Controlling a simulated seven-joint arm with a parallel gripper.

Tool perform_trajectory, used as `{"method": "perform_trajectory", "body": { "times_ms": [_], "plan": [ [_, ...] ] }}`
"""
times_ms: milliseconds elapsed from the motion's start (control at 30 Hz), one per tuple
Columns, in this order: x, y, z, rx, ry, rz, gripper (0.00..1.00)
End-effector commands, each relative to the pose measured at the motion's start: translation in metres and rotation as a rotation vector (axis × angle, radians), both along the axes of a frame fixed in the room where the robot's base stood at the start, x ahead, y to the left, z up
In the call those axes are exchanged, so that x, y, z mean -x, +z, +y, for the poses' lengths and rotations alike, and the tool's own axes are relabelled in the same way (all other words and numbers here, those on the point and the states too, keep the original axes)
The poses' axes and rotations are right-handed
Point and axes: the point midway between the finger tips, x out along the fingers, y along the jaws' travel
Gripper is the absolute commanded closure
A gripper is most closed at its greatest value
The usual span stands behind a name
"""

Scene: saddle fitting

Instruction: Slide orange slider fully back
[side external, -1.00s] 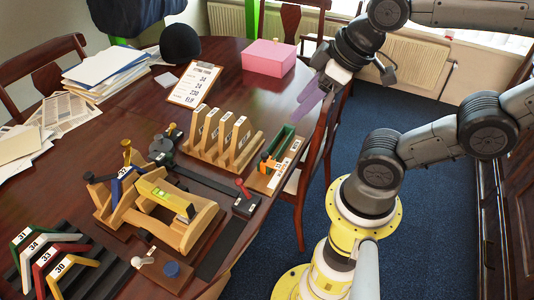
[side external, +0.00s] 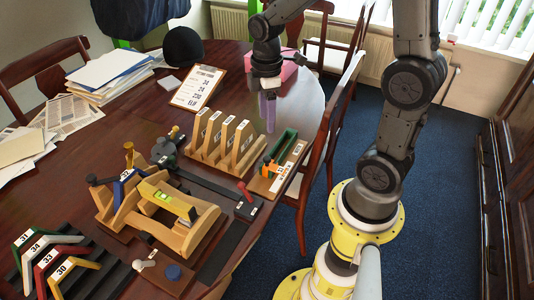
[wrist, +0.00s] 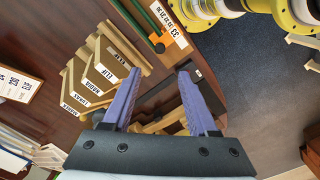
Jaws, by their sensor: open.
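The orange slider (side external: 270,167) sits at the near end of a green rail (side external: 284,144) on a wooden base (side external: 265,183) with a numbered scale strip, at the right edge of the table. My gripper (side external: 268,128) points down, above and behind the rail in the side view, apart from the slider. In the wrist view its two purple fingers (wrist: 160,74) are spread with nothing between them. The green rail (wrist: 133,20) shows at the top of the wrist view, with a small orange part (wrist: 160,47) at its lower end.
A wooden rack of upright labelled boards (side external: 223,138) stands just left of the slider base. A wooden saddle fixture with a level (side external: 165,198) is further left. A clipboard (side external: 197,87) and a pink box (side external: 290,65) lie behind. A chair (side external: 320,140) stands at the table's right edge.

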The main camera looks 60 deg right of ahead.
Motion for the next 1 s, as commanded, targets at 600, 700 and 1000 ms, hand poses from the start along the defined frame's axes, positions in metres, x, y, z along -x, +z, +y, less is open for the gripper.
{"method": "perform_trajectory", "body": {
  "times_ms": [600, 700, 1000],
  "plan": [
    [0.002, -0.105, 0.000, -0.001, -0.002, 0.004, 0.41],
    [0.002, -0.118, 0.000, -0.001, -0.002, 0.004, 0.41],
    [0.001, -0.134, 0.000, 0.001, -0.002, -0.002, 0.41]
  ]
}}
